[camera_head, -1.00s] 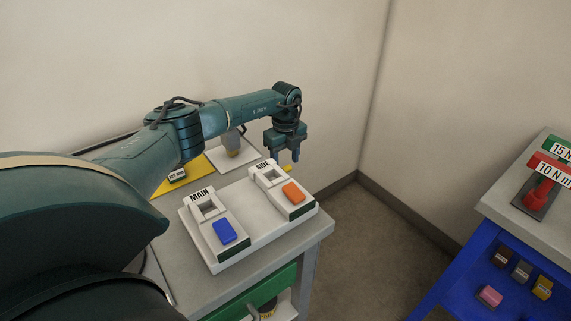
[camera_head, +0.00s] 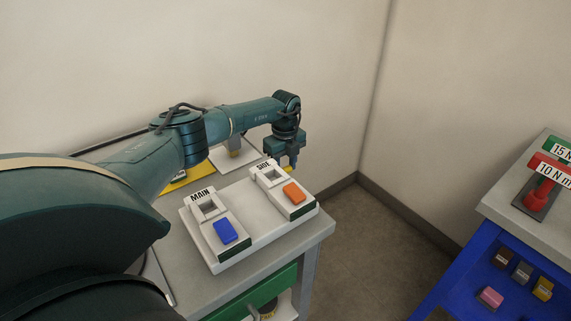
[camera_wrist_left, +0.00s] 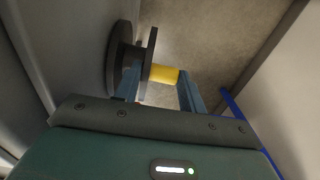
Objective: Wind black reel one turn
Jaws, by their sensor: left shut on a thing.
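The black reel (camera_wrist_left: 113,62) shows in the left wrist view as a dark disc with a second, smaller disc beside it, at the upper left. A yellow handle (camera_wrist_left: 164,74) sticks out from its side. My left gripper (camera_wrist_left: 160,88) has one finger on each side of the yellow handle and is shut on it. In the head view my left gripper (camera_head: 289,160) is at the far end of the cart, behind the SIDE block. The reel is hidden there. My right gripper is not in view.
A white panel (camera_head: 252,222) on the grey cart top (camera_head: 312,231) carries MAIN and SIDE blocks with a blue button (camera_head: 225,231) and an orange button (camera_head: 293,193). A blue bench (camera_head: 470,270) stands at right. Bare floor (camera_head: 365,245) lies between them.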

